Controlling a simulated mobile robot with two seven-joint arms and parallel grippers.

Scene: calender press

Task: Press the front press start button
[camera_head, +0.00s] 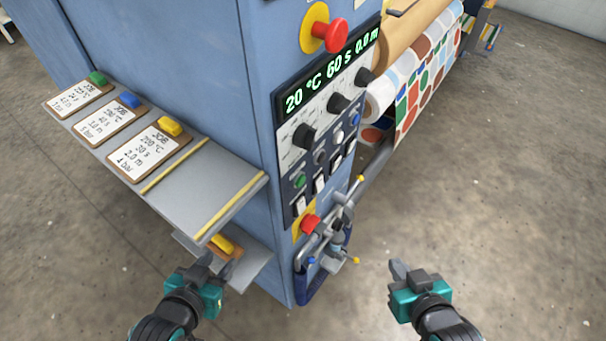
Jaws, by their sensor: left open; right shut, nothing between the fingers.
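The blue press cabinet (245,100) carries a sloped control panel (290,150) on its front face. The panel has a row of small round buttons, including a green button (300,181), a white one (339,137) and a blue one (355,118). Their labels are too small to read, so I cannot tell which is the start button. My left gripper (212,266) is open, by the lower shelf, below and left of the panel. My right gripper (400,271) is shut and empty, over the floor below and right of the panel. Neither touches the panel.
A red mushroom button (325,32) sits above the display (308,88); another red button (310,224) is below. A grey shelf (205,185) with several job cards juts out left. Pipes and valves (335,240) stick out low. Floor (500,230) is clear at right.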

